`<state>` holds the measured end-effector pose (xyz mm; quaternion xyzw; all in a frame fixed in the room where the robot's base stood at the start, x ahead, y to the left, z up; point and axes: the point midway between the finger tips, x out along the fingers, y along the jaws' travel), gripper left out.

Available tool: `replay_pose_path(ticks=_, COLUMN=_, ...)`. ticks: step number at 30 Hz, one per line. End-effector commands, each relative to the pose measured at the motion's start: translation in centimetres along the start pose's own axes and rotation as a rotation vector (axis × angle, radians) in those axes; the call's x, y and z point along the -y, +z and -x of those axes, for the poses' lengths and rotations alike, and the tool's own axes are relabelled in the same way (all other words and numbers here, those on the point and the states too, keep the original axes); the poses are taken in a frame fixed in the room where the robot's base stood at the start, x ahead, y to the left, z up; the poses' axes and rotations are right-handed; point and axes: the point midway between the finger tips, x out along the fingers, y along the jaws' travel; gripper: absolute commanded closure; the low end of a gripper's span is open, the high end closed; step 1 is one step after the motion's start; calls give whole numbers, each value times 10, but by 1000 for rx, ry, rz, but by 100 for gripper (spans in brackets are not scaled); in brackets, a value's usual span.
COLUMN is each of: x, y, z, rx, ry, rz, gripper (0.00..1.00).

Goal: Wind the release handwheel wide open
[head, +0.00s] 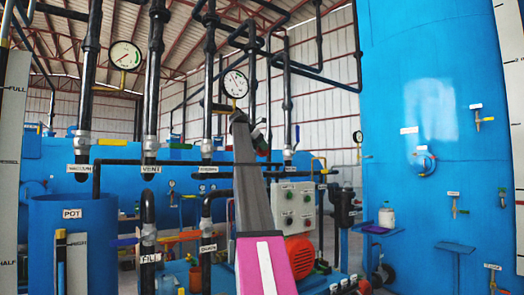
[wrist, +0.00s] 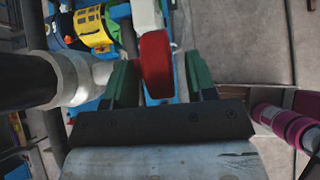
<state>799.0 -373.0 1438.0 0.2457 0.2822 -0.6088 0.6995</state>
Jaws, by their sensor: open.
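In the wrist view a red rounded part (wrist: 155,62), which looks like a handwheel seen nearly edge-on, stands between the two green fingers of my gripper (wrist: 160,58). The fingers are open, one on each side of it, with a visible gap on the right. The left finger is close to it; I cannot tell if they touch. A white piece (wrist: 147,14) adjoins the red part at the top. In the head view my arm reaches up in front of the pipes, and the gripper end is mostly hidden. No release label is readable.
A black pipe with a pale collar (wrist: 75,78) lies close left of my gripper in the wrist view. In the head view labelled black pipes (head: 150,90), a gauge (head: 236,84), a control box (head: 294,207) and a large blue tank (head: 435,150) surround the arm.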

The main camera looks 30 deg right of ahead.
Motion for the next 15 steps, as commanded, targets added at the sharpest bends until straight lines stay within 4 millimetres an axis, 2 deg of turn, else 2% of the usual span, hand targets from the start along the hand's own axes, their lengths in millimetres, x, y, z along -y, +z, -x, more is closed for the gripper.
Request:
replay_pose_path(ticks=9, x=-1, y=0, z=58, rx=1, ry=2, rz=0, gripper=49)
replay_pose_path(ticks=15, x=-1, y=0, z=86, rx=1, ry=2, rz=0, gripper=49)
